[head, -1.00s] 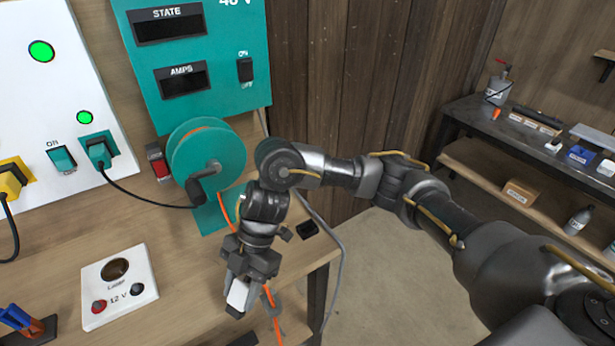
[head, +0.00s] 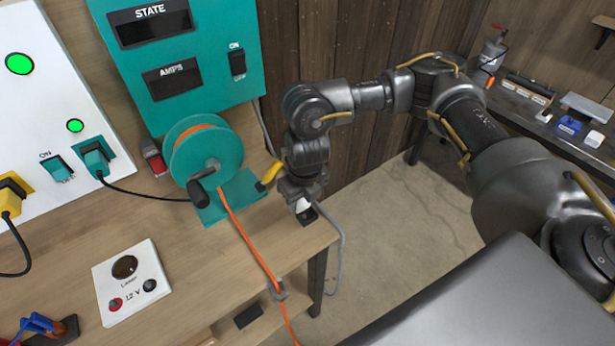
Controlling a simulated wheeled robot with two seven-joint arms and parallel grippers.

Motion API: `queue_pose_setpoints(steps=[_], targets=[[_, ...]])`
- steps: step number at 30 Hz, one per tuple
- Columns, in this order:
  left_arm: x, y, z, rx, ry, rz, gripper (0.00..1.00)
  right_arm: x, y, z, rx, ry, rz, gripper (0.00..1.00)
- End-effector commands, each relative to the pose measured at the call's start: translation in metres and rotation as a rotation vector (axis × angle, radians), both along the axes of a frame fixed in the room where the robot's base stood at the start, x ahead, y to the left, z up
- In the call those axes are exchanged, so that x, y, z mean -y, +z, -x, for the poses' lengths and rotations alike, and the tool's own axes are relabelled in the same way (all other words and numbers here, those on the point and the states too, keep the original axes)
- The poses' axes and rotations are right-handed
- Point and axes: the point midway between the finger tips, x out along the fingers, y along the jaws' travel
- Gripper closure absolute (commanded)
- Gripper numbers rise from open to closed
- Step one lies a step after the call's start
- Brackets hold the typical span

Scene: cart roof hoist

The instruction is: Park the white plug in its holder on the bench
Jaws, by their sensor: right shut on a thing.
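My right gripper (head: 300,198) is pointing down at the right edge of the bench, shut on the white plug (head: 301,206). Only a small part of the plug shows below the fingers. The plug is at the small black holder (head: 308,217) on the bench, which is partly covered by the plug and gripper. I cannot tell whether the plug is seated in it or just above it. A grey cable (head: 340,240) hangs over the bench edge beside the holder. My left gripper is not in view.
A teal reel (head: 222,150) with an orange cord (head: 245,238) stands left of the gripper. The cord runs over the bench front through a grey clip (head: 279,290). A white lamp panel (head: 150,290) lies at the left. A dark shelf (head: 545,140) stands far right.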

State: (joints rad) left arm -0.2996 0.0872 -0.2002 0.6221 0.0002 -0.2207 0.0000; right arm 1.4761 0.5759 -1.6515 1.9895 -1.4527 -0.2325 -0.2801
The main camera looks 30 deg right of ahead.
Motion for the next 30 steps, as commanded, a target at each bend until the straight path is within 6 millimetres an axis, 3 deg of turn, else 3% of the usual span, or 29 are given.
queue_pose_setpoints(steps=[3,7,23,30], targets=[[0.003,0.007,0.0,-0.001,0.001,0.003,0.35,0.021,0.012,-0.005,0.028,0.019,-0.005,0.97],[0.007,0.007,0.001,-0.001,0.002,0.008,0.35,0.03,0.015,-0.007,0.039,0.027,-0.007,0.97],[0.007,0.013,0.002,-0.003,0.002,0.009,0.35,0.032,0.022,-0.007,0.043,0.02,-0.007,0.97],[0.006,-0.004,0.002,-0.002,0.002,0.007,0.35,0.031,0.0,-0.008,0.043,0.022,-0.006,0.97]])
